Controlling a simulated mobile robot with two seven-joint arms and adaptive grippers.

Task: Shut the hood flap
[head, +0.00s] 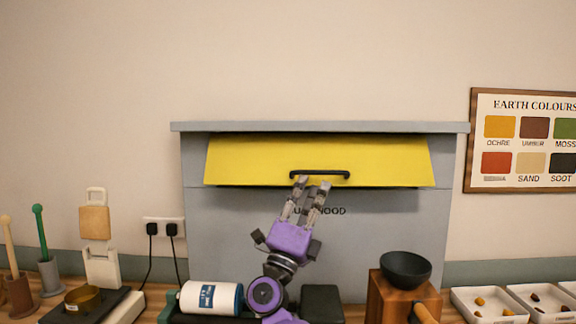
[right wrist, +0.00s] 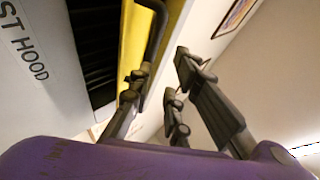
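The yellow hood flap (head: 318,157) hangs on the grey hood (head: 210,230) with its lower edge standing out from the front. The right wrist view shows a dark gap between the hood front and the yellow flap (right wrist: 134,40). A black bar handle (head: 330,174) runs along the flap's lower part and also shows in the right wrist view (right wrist: 155,35). My purple right gripper (head: 314,181) is just under the handle, its fingers apart and nothing held between them. One finger looks close to the handle; I cannot tell whether it touches. My left gripper is not in view.
Below stand a white roll (head: 211,298), a dark bowl (head: 405,268) on a wooden grinder, and white trays (head: 490,303) at the right. A scale-like device (head: 100,265) is at the left. The wall above the hood is clear.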

